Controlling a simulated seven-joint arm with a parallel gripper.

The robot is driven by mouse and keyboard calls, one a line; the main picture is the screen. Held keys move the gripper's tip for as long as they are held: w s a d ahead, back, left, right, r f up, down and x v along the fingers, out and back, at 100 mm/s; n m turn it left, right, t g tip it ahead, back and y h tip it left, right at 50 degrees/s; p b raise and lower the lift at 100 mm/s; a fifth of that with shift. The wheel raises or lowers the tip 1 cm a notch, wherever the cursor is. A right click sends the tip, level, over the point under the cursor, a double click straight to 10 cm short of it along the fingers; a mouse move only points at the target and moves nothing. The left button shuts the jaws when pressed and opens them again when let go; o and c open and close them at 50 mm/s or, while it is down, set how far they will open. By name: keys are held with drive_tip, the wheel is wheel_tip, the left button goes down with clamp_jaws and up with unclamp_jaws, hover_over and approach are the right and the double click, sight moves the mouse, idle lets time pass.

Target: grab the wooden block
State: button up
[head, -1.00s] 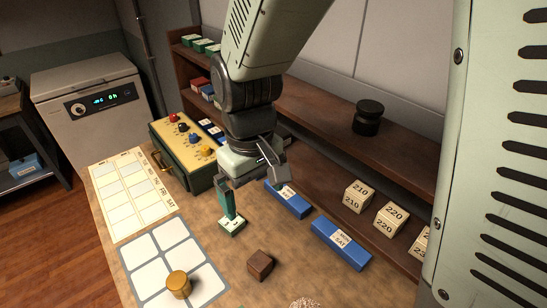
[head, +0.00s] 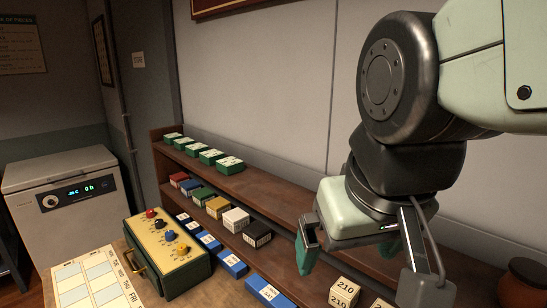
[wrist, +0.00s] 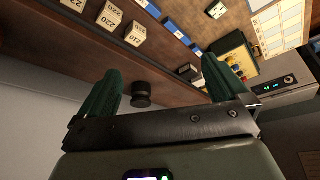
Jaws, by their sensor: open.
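The brown wooden block is in neither current view. My gripper (head: 347,262) is open and empty, raised in front of the shelves in the head view. One green finger points down at its left; the other is mostly hidden. In the wrist view both green fingers stand wide apart with nothing between them (wrist: 162,85). That view looks past them to the shelf, with a strip of the table (wrist: 238,28) at the top.
Cream number blocks (head: 343,292) stand on the lower shelf near my gripper. A black jar (wrist: 140,95) shows between the fingers in the wrist view. A yellow-faced control box (head: 168,255) stands at left, with blue boxes (head: 269,292) along the shelf.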

drive_tip(key=s+d, duration=0.1)
drive_tip(key=s+d+m+t, duration=0.1)
drive_tip(key=shift+s+d+r+m, duration=0.2)
drive_tip(key=shift+s+r+m, duration=0.1)
drive_tip(key=shift+r, duration=0.1)
drive_tip(key=c, duration=0.4)
